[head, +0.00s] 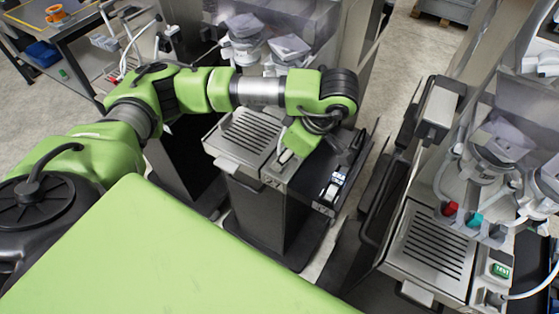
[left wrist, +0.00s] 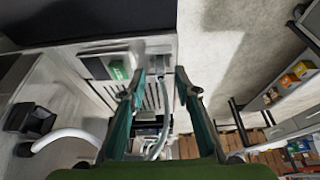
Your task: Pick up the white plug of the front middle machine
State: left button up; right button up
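The front middle machine (head: 243,137) has a slotted drip tray in the head view. My left arm reaches over it, and its hand hangs low over the machine's right side, covering part of it. In the left wrist view my left gripper (left wrist: 160,76) is open, with its two teal fingers apart and nothing held between them. A slotted metal surface (left wrist: 150,98) and a pale hose (left wrist: 160,140) show between and below the fingers. I cannot make out the white plug clearly; the hand may hide it. My right gripper is not in view.
Another machine (head: 430,245) stands to the right, with a red plug (head: 450,208), a teal plug (head: 475,219) and a white hose (head: 530,291). A dark workbench (head: 62,45) is at the upper left. Shelves with boxes (left wrist: 287,82) stand right in the left wrist view.

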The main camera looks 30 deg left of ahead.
pick_arm(q)
jog(key=shift+x, duration=1.05)
jog(key=shift+c, duration=1.2)
grip_shut()
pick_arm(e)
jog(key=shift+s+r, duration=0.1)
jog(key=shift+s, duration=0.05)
pick_arm(q)
jog(key=shift+r, duration=0.15)
